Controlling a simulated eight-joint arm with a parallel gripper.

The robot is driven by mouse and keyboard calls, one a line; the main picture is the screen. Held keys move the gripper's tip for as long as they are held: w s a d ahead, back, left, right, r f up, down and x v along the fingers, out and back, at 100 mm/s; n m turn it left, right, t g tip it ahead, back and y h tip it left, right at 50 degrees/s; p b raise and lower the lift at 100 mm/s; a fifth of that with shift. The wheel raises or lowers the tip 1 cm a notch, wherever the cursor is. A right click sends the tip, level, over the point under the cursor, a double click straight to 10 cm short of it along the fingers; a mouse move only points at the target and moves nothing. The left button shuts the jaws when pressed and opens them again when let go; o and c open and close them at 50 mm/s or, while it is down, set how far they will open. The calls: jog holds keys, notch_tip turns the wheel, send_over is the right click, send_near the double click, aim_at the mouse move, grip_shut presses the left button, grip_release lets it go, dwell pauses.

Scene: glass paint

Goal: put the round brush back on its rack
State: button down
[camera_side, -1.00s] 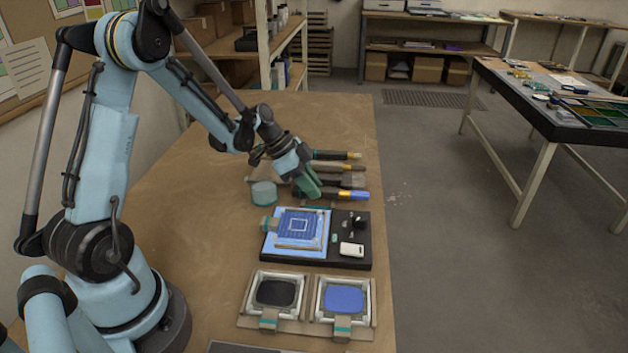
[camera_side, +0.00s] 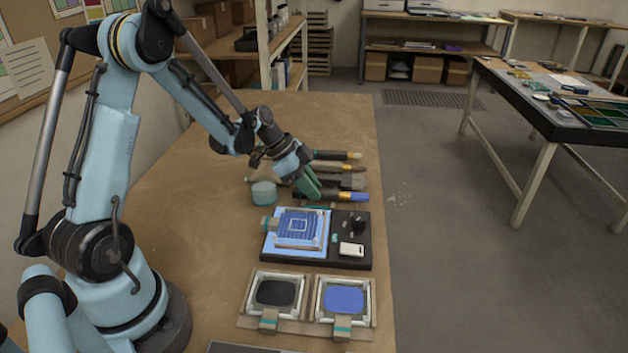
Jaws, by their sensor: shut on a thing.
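The brush lies level at the near side of the rack, next to the other brushes. The fingers cover its left part. I cannot tell whether the brush rests in the rack or is just above it.
Several other brushes (camera_side: 338,155) lie in a row beyond it. A teal-topped round pot (camera_side: 264,192) stands just left of my gripper. Nearer are a black board (camera_side: 357,224) with a blue patterned panel (camera_side: 299,227), and two framed pads, black (camera_side: 276,292) and blue (camera_side: 343,299).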

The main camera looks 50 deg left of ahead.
jog(key=c, duration=0.9)
grip_release()
jog(key=v, duration=1.1)
jog(key=s+d+r+n+y, duration=0.1)
jog(key=s+d+n, duration=0.2)
jog(key=d, duration=0.2)
jog(key=s+d+r+n+t+y, duration=0.1)
jog(key=s+d+n+y, duration=0.1)
jog(key=s+d+n, duration=0.1)
jog(key=s+d+r+n+t+y, duration=0.1)
jog(key=s+d+n, duration=0.2)
jog(key=d, duration=0.3)
jog(key=shift+s+d+r+y, duration=0.1)
jog(key=shift+d+r+y, duration=0.2)
jog(key=shift+y, duration=0.1)
